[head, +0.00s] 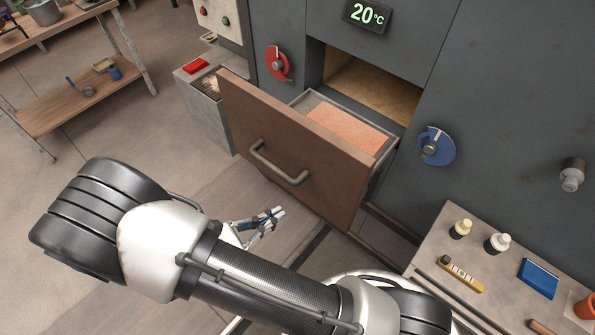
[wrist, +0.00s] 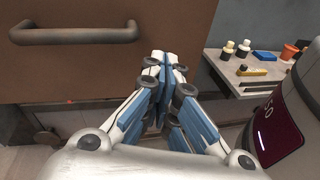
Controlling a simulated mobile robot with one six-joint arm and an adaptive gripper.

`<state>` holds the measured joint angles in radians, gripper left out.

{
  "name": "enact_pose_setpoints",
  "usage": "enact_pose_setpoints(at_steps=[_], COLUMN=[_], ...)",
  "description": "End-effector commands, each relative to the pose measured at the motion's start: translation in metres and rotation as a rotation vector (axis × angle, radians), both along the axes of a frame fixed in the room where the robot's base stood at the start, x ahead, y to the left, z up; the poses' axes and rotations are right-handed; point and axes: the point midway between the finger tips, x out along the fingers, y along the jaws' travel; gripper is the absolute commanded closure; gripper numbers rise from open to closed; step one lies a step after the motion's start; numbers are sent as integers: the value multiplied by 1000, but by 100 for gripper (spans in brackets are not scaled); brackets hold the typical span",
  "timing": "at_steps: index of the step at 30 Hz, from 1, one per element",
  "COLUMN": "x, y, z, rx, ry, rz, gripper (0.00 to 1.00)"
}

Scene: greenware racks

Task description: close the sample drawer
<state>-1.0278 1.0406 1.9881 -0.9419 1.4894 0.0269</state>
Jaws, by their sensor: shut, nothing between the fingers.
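The sample drawer (head: 290,152) stands pulled out of the dark grey kiln front in the head view. It has a brown front panel with a bar handle (head: 277,165), and a pinkish slab (head: 345,130) lies inside it. The drawer front (wrist: 180,25) and its handle (wrist: 75,34) fill the upper left of the wrist view. My gripper (head: 279,212) is shut and empty, in front of the drawer and below handle height in the head view. In the wrist view my gripper (wrist: 166,62) points toward the drawer front, right of the handle. I cannot tell whether the fingertips touch the panel.
A side bench (head: 440,235) at the lower right holds bottles, a blue box (head: 538,278) and an orange pot (head: 585,306). A red dial (head: 279,64) and a blue dial (head: 436,146) flank the opening. A grey cabinet (head: 205,112) stands left. Floor is clear before the drawer's left side.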

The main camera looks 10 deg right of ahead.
Motion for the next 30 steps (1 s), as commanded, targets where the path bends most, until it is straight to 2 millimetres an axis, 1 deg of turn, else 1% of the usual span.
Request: enact_pose_setpoints(at_steps=[1, 4, 8, 11, 14, 17, 24, 30], x=[-2, -3, -4, -1, 5, 16, 46, 66], y=[7, 17, 24, 21, 11, -4, -47, -75], z=[-11, -26, -36, -38, -38, -38, -38, -38], rx=[-58, -132, -181, -191, -191, -190, -189, -187], ry=[14, 24, 29, 30, 32, 31, 32, 31], rz=[66, 158, 220, 231, 226, 224, 221, 223], gripper=[100, 100, 100, 100, 100, 100, 100, 100])
